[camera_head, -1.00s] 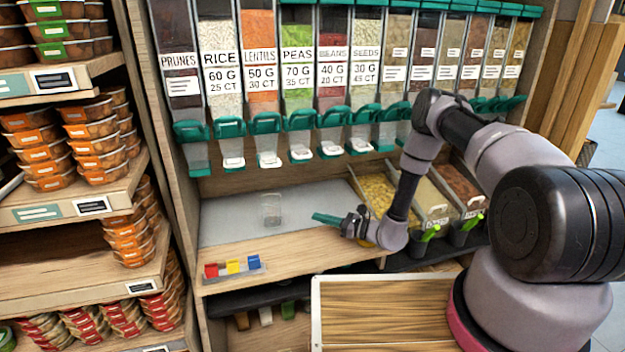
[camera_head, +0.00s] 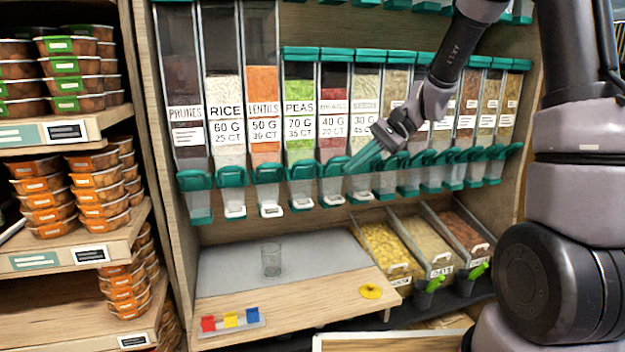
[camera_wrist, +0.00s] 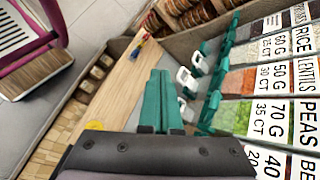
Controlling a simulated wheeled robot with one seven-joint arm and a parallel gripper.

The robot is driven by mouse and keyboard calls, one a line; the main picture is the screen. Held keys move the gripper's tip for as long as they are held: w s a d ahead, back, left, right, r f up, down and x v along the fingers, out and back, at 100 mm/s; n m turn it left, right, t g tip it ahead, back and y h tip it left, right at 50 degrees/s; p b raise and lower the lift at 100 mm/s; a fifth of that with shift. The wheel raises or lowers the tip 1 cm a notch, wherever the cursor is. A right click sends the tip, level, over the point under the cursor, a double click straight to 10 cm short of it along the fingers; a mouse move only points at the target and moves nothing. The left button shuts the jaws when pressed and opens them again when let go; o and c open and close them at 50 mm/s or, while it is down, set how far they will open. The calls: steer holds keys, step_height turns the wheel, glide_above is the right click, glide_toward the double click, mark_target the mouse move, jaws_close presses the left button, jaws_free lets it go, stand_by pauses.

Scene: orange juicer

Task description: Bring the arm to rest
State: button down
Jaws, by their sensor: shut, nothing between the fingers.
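My gripper (camera_head: 364,160) is raised in front of the dispenser row, near the spouts below the beans and seeds labels. Its teal fingers lie together and hold nothing. In the wrist view the two shut fingers (camera_wrist: 161,100) point away over the wooden shelf. My arm reaches in from the upper right, bent high above its base. The gripper is well above the counter and looks apart from the glass cup (camera_head: 271,260). I cannot tell how close the fingers are to the dispenser spouts.
Dispensers with teal spouts (camera_head: 302,172) line the back. The counter (camera_head: 300,305) holds the cup, a yellow disc (camera_head: 370,291) and a small tray of coloured blocks (camera_head: 230,320). Open bins (camera_head: 385,255) stand right of it. Shelves of packed tubs (camera_head: 97,190) are at left.

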steer(key=s+d+r+n+t+h, duration=0.3)
steer(key=s+d+r+t+h, duration=0.5)
steer(key=s+d+r, duration=0.6)
steer(key=shift+s+d+t, duration=0.3)
steer(key=shift+s+d, duration=0.25)
steer(key=shift+s, duration=0.55)
